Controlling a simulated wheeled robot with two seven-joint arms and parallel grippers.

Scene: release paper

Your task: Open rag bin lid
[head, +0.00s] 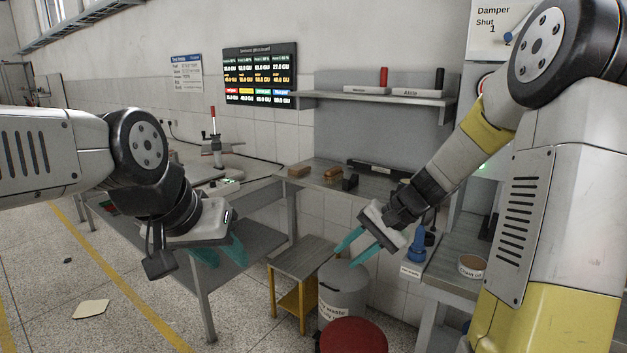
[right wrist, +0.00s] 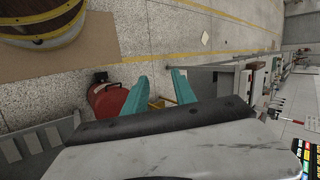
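A grey round bin (head: 343,292) with a waste label, apparently the rag bin, stands on the floor beside a small yellow-legged table. Its flat grey top looks closed. My right gripper (head: 348,254) is open and empty, its teal fingers apart and pointing down toward the bin in the head view. I cannot tell the exact height above the top. The open fingers also show in the right wrist view (right wrist: 160,82). My left gripper (head: 221,257) is open and empty, in front of the workbench at the left.
A red round object (head: 353,336) stands in front of the grey bin; a red drum (right wrist: 108,100) shows in the right wrist view. The small table (head: 302,258) is left of the bin. A bench with a round tin (head: 472,267) is at right. Open floor lies at left.

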